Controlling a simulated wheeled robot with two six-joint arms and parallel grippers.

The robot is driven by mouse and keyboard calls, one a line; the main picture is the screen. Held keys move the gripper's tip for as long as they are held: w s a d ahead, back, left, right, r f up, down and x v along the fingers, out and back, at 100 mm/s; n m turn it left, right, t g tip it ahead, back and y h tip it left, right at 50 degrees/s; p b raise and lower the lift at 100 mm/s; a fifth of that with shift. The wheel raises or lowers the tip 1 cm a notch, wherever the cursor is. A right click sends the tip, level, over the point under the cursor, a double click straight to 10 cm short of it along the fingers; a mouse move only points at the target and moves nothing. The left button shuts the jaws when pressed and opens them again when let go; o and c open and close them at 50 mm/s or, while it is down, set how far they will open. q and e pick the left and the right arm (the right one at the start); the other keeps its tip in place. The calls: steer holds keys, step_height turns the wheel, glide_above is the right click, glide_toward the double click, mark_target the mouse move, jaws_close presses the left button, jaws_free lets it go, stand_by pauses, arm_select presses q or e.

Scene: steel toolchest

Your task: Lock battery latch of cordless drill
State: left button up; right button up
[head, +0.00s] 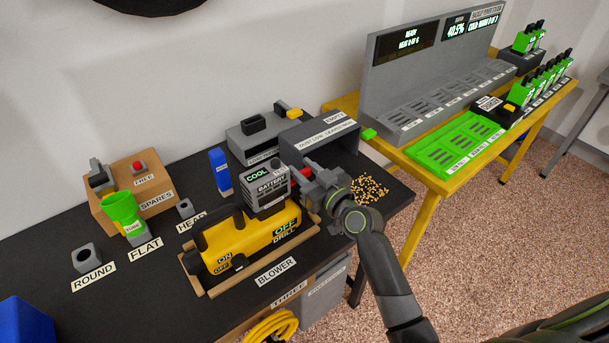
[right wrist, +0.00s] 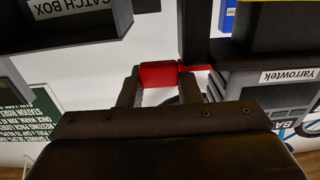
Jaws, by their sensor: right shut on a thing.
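A yellow cordless tool (head: 232,248) lies on a wooden cradle on the black bench; the sign in front reads BLOWER. A grey battery (head: 266,186) with a display reading COOL stands upright on its top. A red latch piece (head: 305,172) shows just right of the battery. My right gripper (head: 308,177) reaches it from the right. In the right wrist view the red latch (right wrist: 158,73) sits between the fingers of my right gripper (right wrist: 157,88), which is shut on it. A thin red part runs right toward the grey battery body. The latch's exact seating is hidden. My left gripper is out of view.
A dark open box (head: 335,150) stands close behind my right gripper, with scattered yellow bits (head: 369,188) beside it. A blue block (head: 220,172), a green funnel (head: 120,210) and a cardboard box (head: 155,203) stand left. A yellow table (head: 425,178) with a grey rack is at right.

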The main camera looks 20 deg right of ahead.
steer(key=o, duration=1)
steer(key=shift+s+d+f, duration=0.1)
steer(key=shift+s+d, duration=0.1)
steer(key=shift+s, duration=0.25)
steer(key=b+v, duration=0.3)
steer(key=v, duration=1.3)
steer(key=shift+s+b, duration=0.2)
steer(key=shift+b, duration=0.1)
